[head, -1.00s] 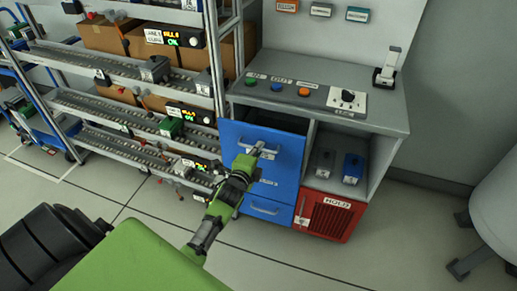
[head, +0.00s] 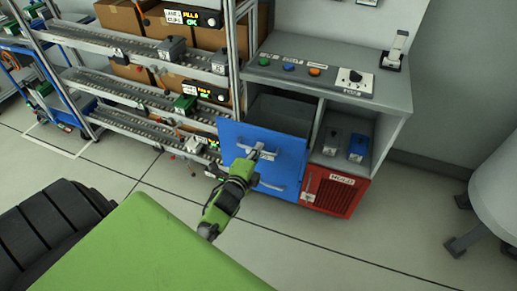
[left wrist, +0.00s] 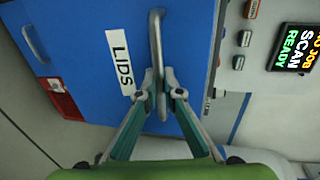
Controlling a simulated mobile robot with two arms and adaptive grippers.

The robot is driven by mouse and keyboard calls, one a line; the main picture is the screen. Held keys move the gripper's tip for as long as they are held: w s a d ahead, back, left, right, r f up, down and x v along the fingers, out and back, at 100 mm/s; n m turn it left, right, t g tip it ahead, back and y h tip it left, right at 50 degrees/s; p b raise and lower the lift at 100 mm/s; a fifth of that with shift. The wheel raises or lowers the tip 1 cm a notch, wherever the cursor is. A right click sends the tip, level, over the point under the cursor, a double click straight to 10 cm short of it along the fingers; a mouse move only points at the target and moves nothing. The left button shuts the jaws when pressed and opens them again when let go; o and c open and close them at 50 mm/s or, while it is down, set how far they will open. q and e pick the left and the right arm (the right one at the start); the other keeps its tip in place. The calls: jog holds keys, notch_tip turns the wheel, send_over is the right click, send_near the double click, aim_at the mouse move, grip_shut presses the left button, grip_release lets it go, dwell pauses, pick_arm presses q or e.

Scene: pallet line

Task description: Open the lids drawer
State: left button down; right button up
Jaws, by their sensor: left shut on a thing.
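The lids drawer (head: 290,158) is the upper blue drawer in the grey cabinet. It stands partly pulled out in the head view, with its dark inside (head: 280,112) showing above the front. No contents can be made out. In the left wrist view, its blue front (left wrist: 85,60) carries a white LIDS label (left wrist: 121,62) beside a metal bar handle (left wrist: 156,40). My left gripper (head: 252,158) is shut on the handle; the wrist view shows its fingertips (left wrist: 161,90) closed around the bar. My right gripper is not in view.
A second blue drawer (head: 270,188) lies below, beside a red HOLD bin (head: 330,192). The grey counter (head: 390,95) above carries buttons. A roller rack (head: 130,90) with boxes stands close on the left. The floor in front is clear.

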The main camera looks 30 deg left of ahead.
pick_arm(q)
jog(key=c, duration=2.5)
grip_release()
jog(key=v, duration=1.2)
